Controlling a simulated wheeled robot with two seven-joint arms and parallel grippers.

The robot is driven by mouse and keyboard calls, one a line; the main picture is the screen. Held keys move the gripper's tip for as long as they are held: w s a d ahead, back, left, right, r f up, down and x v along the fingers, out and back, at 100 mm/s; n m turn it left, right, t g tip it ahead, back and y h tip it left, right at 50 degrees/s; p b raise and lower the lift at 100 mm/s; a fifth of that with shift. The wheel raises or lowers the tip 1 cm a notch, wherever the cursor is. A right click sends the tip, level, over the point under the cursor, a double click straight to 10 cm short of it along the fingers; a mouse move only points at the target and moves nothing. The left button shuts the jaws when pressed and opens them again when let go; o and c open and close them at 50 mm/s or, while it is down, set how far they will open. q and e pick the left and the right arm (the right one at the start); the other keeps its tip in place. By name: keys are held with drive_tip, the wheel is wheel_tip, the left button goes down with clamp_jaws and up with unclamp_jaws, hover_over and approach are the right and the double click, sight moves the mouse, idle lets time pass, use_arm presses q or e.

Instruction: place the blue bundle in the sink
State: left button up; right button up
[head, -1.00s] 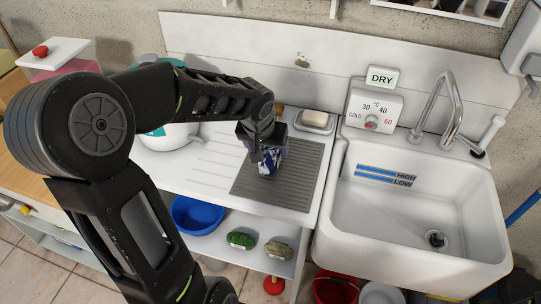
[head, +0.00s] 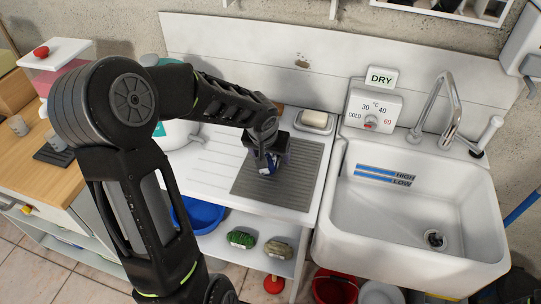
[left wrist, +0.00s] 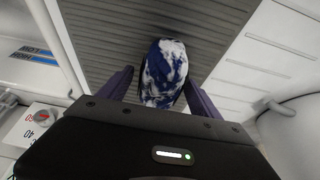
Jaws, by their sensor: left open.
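The blue bundle (head: 267,164), mottled blue and white, is on the grey ribbed mat (head: 252,187) on the white drainboard. My left gripper (head: 268,161) is over it, pointing down, and hides much of it in the head view. In the left wrist view the bundle (left wrist: 163,72) lies between the two open fingers (left wrist: 160,88), with a small gap visible at the sides. The white sink (head: 408,215) stands to the right of the drainboard and looks empty, with a drain at its bottom. My right gripper is not in view.
A chrome tap (head: 447,108) rises behind the sink. A temperature dial box (head: 374,110) and a soap dish (head: 314,121) stand along the back. A white pot (head: 176,134) is left of the mat.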

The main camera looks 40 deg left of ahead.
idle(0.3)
use_arm(q)
clamp_jaws()
idle(0.7)
